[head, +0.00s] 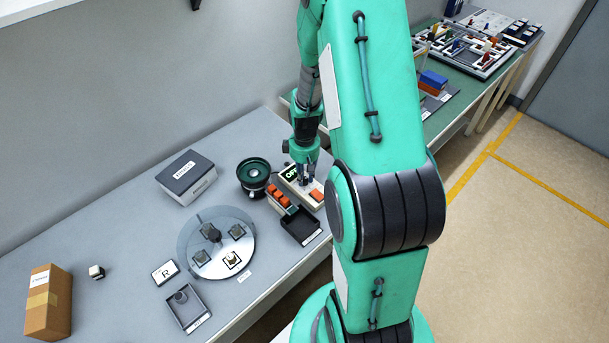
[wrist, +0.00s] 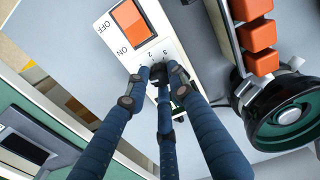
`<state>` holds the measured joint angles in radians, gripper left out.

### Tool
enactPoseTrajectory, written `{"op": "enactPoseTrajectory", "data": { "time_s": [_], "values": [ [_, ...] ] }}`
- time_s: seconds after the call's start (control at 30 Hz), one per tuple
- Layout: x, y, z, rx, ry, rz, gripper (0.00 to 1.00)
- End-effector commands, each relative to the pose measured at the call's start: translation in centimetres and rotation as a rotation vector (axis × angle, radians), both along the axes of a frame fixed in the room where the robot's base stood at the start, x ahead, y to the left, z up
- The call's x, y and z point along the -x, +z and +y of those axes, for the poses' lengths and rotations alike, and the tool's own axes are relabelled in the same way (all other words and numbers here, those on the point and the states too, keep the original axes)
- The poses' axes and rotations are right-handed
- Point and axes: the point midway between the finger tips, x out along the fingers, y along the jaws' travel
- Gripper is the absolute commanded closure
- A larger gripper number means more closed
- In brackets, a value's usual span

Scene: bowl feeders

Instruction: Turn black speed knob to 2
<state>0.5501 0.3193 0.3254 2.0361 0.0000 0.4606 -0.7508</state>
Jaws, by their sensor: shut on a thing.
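The black speed knob (wrist: 158,78) sits on the face of a white control box (wrist: 118,48), with dial marks around it; a 2 and a 3 can be read beside it. My gripper (wrist: 161,71) is shut on the knob, its blue fingers around it from several sides. The fingers hide most of the knob, so its pointer direction cannot be read. In the head view my gripper (head: 304,180) is down at the control box (head: 308,187), and the knob is hidden there. The box's display reads "OFF" in part.
A black and green bowl feeder (head: 254,174) stands to the left, with orange blocks (head: 279,194) in a row and a dark tray (head: 301,226) nearby.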

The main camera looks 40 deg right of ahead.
Motion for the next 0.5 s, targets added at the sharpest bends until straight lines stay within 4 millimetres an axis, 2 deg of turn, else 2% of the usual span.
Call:
{"op": "enactPoseTrajectory", "data": {
  "time_s": [0.5],
  "values": [
    [0.09, 0.13, 0.05, -0.001, -0.478, 0.002, 1.0]
  ]
}}
